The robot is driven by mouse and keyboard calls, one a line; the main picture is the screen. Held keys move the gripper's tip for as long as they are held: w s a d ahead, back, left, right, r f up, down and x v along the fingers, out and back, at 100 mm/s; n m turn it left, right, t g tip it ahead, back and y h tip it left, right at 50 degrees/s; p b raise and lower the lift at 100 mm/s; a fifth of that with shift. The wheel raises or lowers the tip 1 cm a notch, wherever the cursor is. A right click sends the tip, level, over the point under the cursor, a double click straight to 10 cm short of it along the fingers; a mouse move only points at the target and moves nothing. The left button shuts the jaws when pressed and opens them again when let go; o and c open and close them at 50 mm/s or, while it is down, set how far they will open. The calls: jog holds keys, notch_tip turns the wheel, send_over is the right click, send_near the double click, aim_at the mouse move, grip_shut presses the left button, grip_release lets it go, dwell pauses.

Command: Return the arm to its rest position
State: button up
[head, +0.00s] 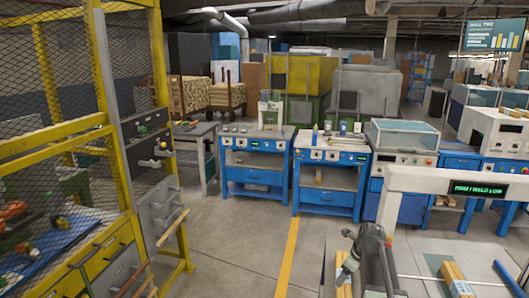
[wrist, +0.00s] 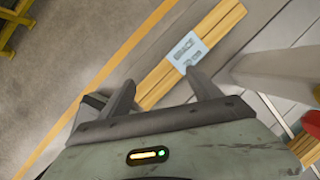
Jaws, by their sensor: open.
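My gripper (wrist: 160,76) is open in the wrist view, its two fingers apart with nothing between them. Wooden strips (wrist: 222,22) with a pale blue label (wrist: 188,50) lie beyond the fingertips, partly hidden by the right finger; I cannot tell the height gap. In the head view my arm (head: 370,240) shows at the bottom, right of centre, bent downward over the near machine; its fingers are too small there to judge.
A white machine frame (head: 450,183) with a green display stands close on the right. A labelled wood piece (head: 455,275) lies below it. Blue workbenches (head: 255,175) line the back. A yellow mesh cage (head: 125,130) stands left. Grey floor with a yellow line (head: 289,250) is clear between.

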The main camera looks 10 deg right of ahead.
jog(key=s+a+n+g, duration=0.15)
jog(key=a+n, duration=0.25)
jog(key=a, duration=0.4)
jog(key=s+a+n, duration=0.3)
jog(key=a+n, duration=0.1)
jog(key=a, duration=0.4)
jog(key=s+a+n+g, duration=0.1)
jog(key=s+n, duration=0.4)
jog(key=n, duration=0.5)
jog(key=s+a+f+n+h, duration=0.1)
jog(key=s+a+n, duration=0.3)
jog(key=n, duration=0.6)
jog(key=shift+s+g, duration=0.35)
jog(key=shift+s, duration=0.45)
jog(key=shift+a, duration=0.1)
